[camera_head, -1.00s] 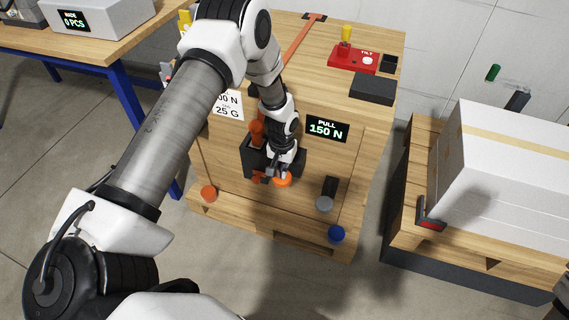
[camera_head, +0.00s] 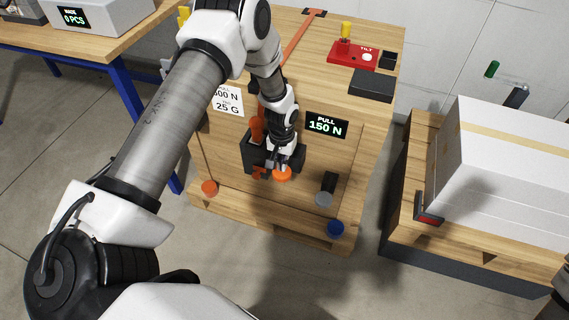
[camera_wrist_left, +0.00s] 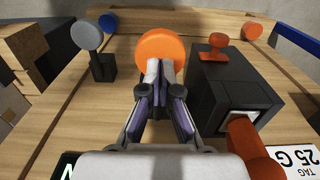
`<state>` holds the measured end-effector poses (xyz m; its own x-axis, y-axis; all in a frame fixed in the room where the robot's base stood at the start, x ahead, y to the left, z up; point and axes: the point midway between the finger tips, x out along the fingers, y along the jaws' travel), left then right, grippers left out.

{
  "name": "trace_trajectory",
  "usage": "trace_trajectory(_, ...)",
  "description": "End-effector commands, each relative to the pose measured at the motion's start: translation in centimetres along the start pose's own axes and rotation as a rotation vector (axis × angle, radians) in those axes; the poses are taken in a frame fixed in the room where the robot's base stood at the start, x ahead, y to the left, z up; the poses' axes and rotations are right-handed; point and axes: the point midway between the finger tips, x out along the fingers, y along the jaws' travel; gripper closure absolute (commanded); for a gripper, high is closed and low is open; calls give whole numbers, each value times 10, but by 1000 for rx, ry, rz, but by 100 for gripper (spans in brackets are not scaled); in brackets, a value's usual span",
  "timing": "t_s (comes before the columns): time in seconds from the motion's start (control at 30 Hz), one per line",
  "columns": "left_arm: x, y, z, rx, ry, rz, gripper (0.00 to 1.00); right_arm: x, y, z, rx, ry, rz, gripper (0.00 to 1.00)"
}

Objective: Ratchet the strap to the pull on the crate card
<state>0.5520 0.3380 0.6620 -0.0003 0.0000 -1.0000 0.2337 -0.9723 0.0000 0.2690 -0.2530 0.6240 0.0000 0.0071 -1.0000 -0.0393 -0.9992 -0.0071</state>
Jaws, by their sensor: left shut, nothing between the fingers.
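The wooden crate (camera_head: 225,150) carries a black ratchet box (camera_head: 252,160) with an orange handle (camera_head: 257,130). The orange strap (camera_head: 298,42) runs over the crate top. A display (camera_head: 326,125) reads PULL 150 N. The white card (camera_head: 228,103) reads 25 G; its first line ends in 00 N, its first digit unclear. An orange round button (camera_head: 282,174) sits at the ratchet's lower right. My left gripper (camera_head: 282,165) is shut and empty, its tips at this button. In the left wrist view the tips (camera_wrist_left: 161,68) overlap the button (camera_wrist_left: 160,46); I cannot tell whether they touch.
A grey knob (camera_head: 324,199) on a black block and a blue disc (camera_head: 336,228) are to the right, an orange disc (camera_head: 209,187) to the left. On top are a red TILT unit (camera_head: 352,56) and a dark block (camera_head: 371,85). A pallet with a white box (camera_head: 500,160) stands right.

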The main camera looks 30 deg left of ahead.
Motion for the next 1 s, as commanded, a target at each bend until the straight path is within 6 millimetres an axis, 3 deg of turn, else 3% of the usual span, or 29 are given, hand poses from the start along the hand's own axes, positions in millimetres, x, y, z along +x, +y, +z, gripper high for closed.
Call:
trace_trajectory(0.27, 2, 0, 0, 0, 0, 0, 100, 1, 0, 0, 0, 0, 0, 46)
trace_trajectory(0.77, 59, 0, 0, 0, 0, 0, 100, 40, 0, 0, 0, 0, 0, 46)
trace_trajectory(1.0, 59, 0, 0, 0, -1, 0, 100, 38, 0, 0, 0, 0, 0, 46)
